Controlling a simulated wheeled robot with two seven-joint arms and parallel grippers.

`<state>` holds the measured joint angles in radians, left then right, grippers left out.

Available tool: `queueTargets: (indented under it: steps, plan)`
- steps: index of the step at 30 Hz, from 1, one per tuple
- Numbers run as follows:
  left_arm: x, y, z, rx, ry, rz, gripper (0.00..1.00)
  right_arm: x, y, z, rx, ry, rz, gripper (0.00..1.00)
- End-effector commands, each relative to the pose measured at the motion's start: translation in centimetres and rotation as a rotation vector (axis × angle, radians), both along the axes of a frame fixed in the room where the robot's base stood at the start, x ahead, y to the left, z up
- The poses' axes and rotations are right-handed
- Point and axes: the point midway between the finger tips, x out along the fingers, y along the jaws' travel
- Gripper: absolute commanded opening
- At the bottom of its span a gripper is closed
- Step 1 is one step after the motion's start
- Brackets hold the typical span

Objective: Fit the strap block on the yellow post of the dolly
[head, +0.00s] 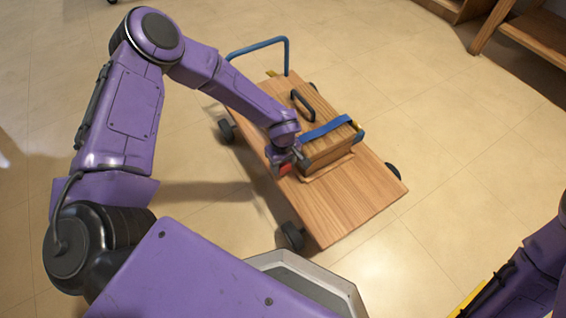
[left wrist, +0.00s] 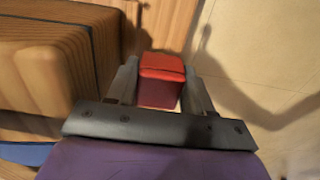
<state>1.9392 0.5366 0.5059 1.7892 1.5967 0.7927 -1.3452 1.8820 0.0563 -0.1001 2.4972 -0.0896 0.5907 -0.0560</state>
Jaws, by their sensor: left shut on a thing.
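My left gripper (head: 287,164) is shut on a red block, which I take to be the strap block (head: 285,169). The block also shows between the two fingers in the left wrist view (left wrist: 162,75). The gripper is low at the dolly's left edge, beside the wooden case. No yellow post is clearly visible near the block. My right gripper is out of view.
The dolly (head: 352,199) has a flat wooden deck, black wheels and a blue push handle (head: 287,55). Wooden furniture (head: 530,45) stands at the upper right. The tiled floor around the dolly is clear.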

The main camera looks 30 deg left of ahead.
Motion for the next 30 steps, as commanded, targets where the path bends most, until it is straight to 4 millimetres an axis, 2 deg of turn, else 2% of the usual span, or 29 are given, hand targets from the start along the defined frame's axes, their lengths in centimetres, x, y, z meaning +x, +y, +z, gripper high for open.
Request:
queueTargets:
  steps: [24,30]
  plan:
    - [0.1,0.0,-2.5,0.0,-0.001,-0.001,0.2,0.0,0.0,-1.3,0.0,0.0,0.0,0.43]
    - [0.1,0.0,-2.6,0.0,-0.001,-0.001,0.2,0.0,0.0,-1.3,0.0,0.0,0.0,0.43]
